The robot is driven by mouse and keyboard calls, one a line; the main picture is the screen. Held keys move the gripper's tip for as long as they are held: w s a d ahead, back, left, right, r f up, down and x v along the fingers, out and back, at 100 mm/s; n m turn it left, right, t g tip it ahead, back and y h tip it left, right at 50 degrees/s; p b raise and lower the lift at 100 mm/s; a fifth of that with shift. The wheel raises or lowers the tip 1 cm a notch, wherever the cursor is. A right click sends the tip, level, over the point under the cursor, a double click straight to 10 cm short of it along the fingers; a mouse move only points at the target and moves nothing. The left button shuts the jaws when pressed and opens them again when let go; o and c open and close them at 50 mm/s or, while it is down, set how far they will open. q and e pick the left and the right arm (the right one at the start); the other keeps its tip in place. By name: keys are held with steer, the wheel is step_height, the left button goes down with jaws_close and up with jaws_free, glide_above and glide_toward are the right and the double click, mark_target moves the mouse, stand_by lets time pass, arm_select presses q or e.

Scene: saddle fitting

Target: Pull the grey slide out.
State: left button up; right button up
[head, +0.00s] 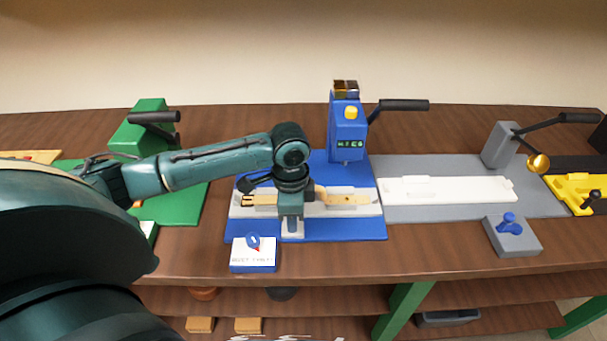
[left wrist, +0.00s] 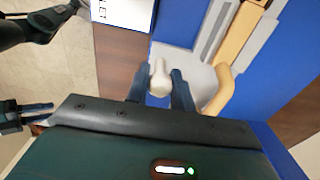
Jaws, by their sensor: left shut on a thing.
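The grey slide (head: 345,209) is a pale grey tray in the blue station, with a tan strap (head: 350,199) lying along it. Its grey front tab (head: 292,229) reaches over the blue base towards me. My left gripper (head: 291,212) points down over this tab. In the left wrist view the slide (left wrist: 197,82) carries a pale upright knob (left wrist: 159,80). My left gripper (left wrist: 160,88) is shut on that knob, one finger on each side. A dark gripper-like part (left wrist: 25,115), seemingly my right gripper, shows small at the left wrist view's left edge; its jaws are unclear.
The blue press head (head: 347,135) with a black lever stands behind the slide. A labelled blue block (head: 254,254) stands front left of my gripper. A green station (head: 185,205) is at left, a grey one (head: 420,206) at right. Bare wood lies in front.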

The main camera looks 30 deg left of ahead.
arm_select(q)
steer(key=shift+s+d, duration=0.45)
steer(key=shift+s, duration=0.3)
steer(key=shift+s+d, duration=0.4)
steer(key=shift+s, duration=0.3)
steer(key=shift+s+d+f, duration=0.15)
steer(key=shift+s+d, duration=0.15)
steer(key=shift+s, duration=0.2)
steer(key=shift+o, duration=0.6)
steer(key=shift+s, duration=0.1)
steer(key=o, duration=0.6)
steer(key=shift+s+d, duration=0.1)
steer(key=shift+w+r, duration=0.25)
steer(key=shift+r, duration=2.9)
